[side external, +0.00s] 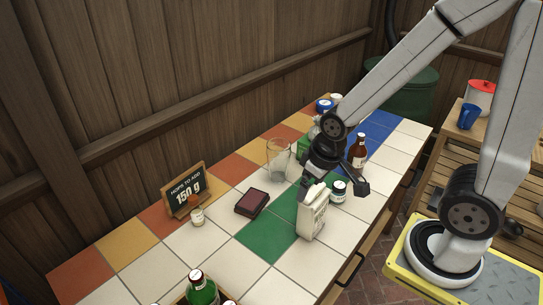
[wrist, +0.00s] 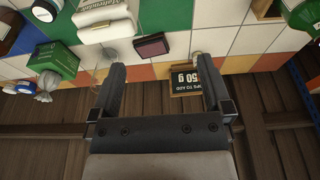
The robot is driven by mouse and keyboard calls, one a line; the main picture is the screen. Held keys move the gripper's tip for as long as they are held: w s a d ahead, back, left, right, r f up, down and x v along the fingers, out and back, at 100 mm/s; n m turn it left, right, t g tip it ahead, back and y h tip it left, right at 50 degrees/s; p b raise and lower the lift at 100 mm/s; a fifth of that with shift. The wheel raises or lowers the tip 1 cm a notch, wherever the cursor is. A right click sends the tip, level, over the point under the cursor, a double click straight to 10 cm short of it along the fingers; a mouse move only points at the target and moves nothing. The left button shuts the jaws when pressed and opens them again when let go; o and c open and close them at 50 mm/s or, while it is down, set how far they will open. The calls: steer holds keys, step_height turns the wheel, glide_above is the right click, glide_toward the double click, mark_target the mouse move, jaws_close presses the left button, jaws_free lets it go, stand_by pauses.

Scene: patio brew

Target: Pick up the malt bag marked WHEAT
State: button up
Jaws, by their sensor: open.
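A white bag (side external: 312,215) stands upright on the tiled table in the side view, just below and in front of my gripper (side external: 334,188). In the wrist view a white bag (wrist: 104,14) with partly cut-off dark lettering is at the top; I cannot read WHEAT on it. A green pack (side external: 304,147) stands farther back, and a green pack (wrist: 52,62) shows at left in the wrist view; its marking is unreadable. My gripper, also in the wrist view (wrist: 158,66), is open, with nothing between its fingers. In the side view one finger overlaps the white bag's top; contact is unclear.
A lidded jar (side external: 338,191) and brown bottle (side external: 357,156) stand close to my gripper. A glass jug (side external: 279,157), dark red box (side external: 252,203), hops sign (side external: 186,191) and small jar (side external: 197,217) stand left. A green bottle (side external: 201,290) is at front.

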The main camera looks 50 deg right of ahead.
steer(key=n+g+h, duration=0.4)
steer(key=n+h, duration=0.8)
steer(key=n, duration=0.4)
glide_toward(307, 200)
steer(key=s+d+f, duration=0.3)
steer(key=d, duration=0.2)
steer(key=shift+w+a+n+t+h, duration=0.25)
steer(key=shift+w+n+t+h, duration=0.2)
steer(key=shift+n+t, duration=0.15)
steer(key=shift+w+a+n+t+h, duration=0.35)
steer(key=shift+w+n+t, duration=0.15)
steer(key=shift+n, duration=0.2)
steer(key=shift+x, duration=4)
steer(key=shift+s, duration=0.1)
jaws_close()
